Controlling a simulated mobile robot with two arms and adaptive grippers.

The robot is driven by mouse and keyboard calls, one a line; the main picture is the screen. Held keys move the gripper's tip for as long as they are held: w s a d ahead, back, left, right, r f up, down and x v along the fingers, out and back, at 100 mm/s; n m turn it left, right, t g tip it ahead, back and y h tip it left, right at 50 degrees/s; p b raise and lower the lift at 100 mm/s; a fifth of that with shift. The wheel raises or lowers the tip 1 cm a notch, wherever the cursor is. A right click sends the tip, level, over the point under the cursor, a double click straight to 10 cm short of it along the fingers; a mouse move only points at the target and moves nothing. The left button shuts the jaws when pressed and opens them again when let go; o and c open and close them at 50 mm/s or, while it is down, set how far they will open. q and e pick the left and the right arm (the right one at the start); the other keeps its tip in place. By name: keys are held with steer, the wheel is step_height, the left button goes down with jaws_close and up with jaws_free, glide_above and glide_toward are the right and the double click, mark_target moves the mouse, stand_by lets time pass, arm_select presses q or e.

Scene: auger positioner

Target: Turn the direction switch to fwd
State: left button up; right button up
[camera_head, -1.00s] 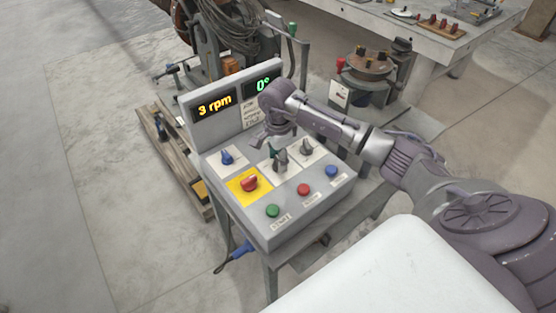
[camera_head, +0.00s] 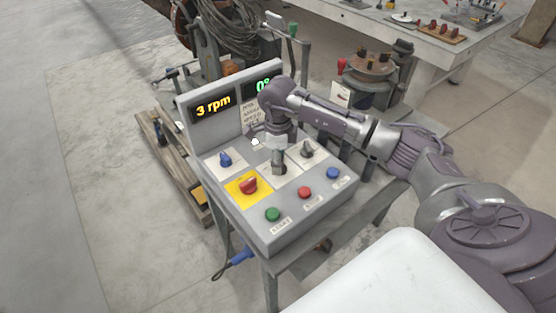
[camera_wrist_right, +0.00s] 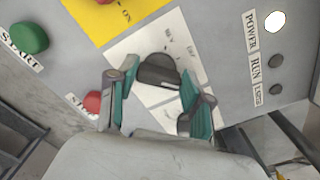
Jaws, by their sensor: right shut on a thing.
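The direction switch is a dark grey knob (camera_wrist_right: 157,70) on a white plate on the sloped control panel (camera_head: 222,197). In the right wrist view the plate has small labels, one reading like REV; the knob's exact pointing is hard to tell. My right gripper (camera_wrist_right: 156,88) has its teal-padded fingers at either side of the knob and is shut on it. In the head view the right gripper (camera_head: 277,152) comes down onto the panel's middle and largely hides the knob. My left gripper is not in view.
Close around are a blue knob (camera_head: 225,160), a red knob on a yellow plate (camera_head: 248,186), another grey knob (camera_head: 307,149), and green (camera_head: 272,214), red (camera_head: 304,192) and blue (camera_head: 333,173) buttons. The display (camera_head: 213,106) reads 3 rpm. A white lamp (camera_wrist_right: 275,21) is beside POWER.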

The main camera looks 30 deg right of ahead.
stand_by(0.3)
steer(key=o, duration=1.2)
steer(key=shift+c, duration=0.2)
steer(key=shift+r, duration=0.25)
step_height(320, 180, up, 12)
steer(key=shift+f, duration=0.25)
steer(key=shift+s+f, duration=0.1)
